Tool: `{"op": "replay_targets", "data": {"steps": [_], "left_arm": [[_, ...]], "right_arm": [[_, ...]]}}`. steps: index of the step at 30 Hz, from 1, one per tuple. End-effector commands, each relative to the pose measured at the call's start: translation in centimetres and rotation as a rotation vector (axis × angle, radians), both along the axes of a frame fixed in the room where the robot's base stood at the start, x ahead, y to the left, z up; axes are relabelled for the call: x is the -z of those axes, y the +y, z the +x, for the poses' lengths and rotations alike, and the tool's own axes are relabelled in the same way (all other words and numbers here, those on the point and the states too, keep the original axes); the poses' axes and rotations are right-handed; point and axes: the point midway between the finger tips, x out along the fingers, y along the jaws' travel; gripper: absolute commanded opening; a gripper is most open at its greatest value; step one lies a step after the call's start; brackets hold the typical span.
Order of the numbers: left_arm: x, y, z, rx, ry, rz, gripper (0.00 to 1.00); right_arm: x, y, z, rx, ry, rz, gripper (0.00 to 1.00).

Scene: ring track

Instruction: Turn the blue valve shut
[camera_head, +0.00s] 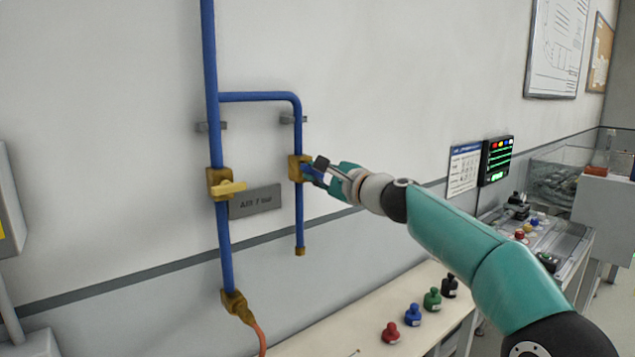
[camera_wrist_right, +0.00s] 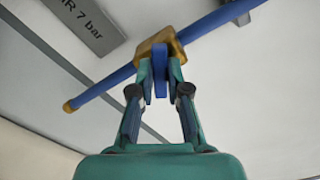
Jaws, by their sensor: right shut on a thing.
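The blue valve is a brass body (camera_head: 294,168) on the short right-hand branch of the blue pipe. Its blue handle (camera_wrist_right: 160,78) sits between the fingers of my right gripper (camera_head: 319,172), which is shut on it. In the right wrist view the brass body (camera_wrist_right: 155,48) is just beyond the fingertips, with the handle seen nearly edge-on. In the head view the fingers hide most of the handle, so I cannot tell its exact angle to the pipe. My left gripper is out of view.
A second brass valve with a yellow handle (camera_head: 228,188) is on the main pipe (camera_head: 211,75) to the left. A grey label plate (camera_head: 255,202) lies between the pipes. Below, a bench (camera_head: 345,335) carries red, blue, green and black knobbed pieces. An orange hose (camera_head: 259,338) hangs from the main pipe.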

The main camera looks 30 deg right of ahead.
Motion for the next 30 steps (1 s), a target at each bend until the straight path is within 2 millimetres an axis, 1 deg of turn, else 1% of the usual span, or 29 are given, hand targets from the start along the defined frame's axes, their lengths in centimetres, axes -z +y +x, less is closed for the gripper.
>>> {"op": "replay_targets", "data": {"steps": [1,3,9,15,21,30], "left_arm": [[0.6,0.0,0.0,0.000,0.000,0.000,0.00],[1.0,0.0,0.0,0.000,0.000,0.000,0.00],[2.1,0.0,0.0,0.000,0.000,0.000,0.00],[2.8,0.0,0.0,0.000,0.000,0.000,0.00],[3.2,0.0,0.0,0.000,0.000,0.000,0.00],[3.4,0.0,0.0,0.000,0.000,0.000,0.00]], "right_arm": [[0.5,0.2,0.1,-0.005,-0.002,-0.046,0.00],[0.5,0.3,0.1,-0.007,-0.007,-0.111,0.00],[0.7,0.4,0.1,-0.008,-0.018,-0.287,0.00],[0.8,0.4,0.2,-0.010,-0.027,-0.424,0.00],[0.9,0.5,0.2,-0.013,-0.032,-0.509,0.00],[1.0,0.5,0.2,-0.014,-0.032,-0.551,0.00]]}}
